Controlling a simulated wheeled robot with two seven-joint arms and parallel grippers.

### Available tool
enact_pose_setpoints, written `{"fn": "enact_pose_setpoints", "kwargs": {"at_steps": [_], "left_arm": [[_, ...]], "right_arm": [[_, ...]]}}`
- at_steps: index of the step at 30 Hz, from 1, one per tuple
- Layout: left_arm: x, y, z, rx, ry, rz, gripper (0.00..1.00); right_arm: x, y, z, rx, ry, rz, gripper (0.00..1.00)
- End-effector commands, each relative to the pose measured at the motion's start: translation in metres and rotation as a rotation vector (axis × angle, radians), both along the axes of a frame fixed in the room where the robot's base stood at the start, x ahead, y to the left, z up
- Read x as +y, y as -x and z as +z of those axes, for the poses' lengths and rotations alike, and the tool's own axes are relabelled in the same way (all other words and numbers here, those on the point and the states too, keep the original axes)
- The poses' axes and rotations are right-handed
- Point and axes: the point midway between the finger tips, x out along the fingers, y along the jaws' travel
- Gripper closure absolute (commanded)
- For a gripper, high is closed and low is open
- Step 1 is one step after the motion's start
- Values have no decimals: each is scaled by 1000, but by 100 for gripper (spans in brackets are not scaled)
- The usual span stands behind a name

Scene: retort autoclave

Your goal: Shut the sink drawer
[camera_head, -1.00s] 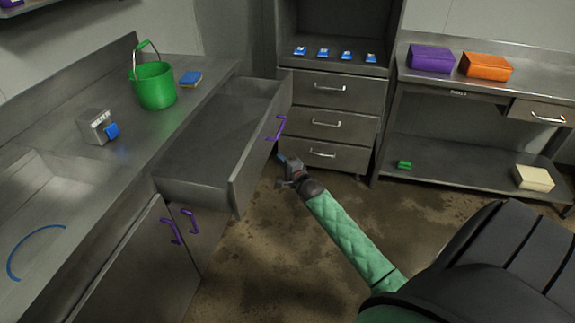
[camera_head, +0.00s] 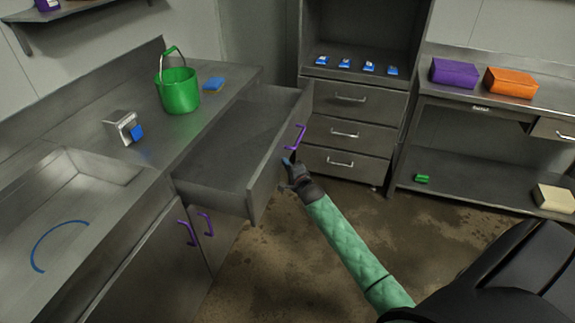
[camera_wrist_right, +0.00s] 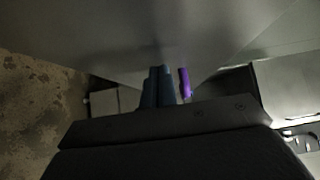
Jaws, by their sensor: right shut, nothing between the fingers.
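The sink drawer (camera_head: 262,160) is pulled well out from under the counter, and its inside looks empty. Its purple handle (camera_head: 299,137) is on the front panel; it also shows in the right wrist view (camera_wrist_right: 184,83). My right gripper (camera_head: 288,163) is shut and empty, close to the drawer front just below the handle. In the right wrist view its blue fingers (camera_wrist_right: 158,88) lie together beside the purple handle, with the grey drawer front close ahead. I cannot tell whether they touch it. My left gripper is not in view.
The counter holds a green bucket (camera_head: 179,91), a blue sponge (camera_head: 213,84) and a small box (camera_head: 121,127) beside a sink basin (camera_head: 95,185). A closed drawer cabinet (camera_head: 350,125) stands behind. A shelf table (camera_head: 470,185) is at right. The floor in front is clear.

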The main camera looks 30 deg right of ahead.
Motion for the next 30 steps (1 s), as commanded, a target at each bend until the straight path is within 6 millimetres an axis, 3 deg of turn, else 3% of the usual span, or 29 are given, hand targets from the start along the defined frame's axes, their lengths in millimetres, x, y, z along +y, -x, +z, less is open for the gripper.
{"fn": "enact_pose_setpoints", "kwargs": {"at_steps": [5,10,13,24,30], "left_arm": [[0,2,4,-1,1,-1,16],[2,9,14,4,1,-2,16],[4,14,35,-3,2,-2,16],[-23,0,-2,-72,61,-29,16],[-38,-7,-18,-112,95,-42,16]], "right_arm": [[11,-13,0,-1,-3,0,100],[35,-40,0,-3,-6,1,100],[53,-61,0,-3,-7,1,100],[127,-148,-1,-3,-7,1,100],[158,-184,-1,-1,-4,1,100]]}}
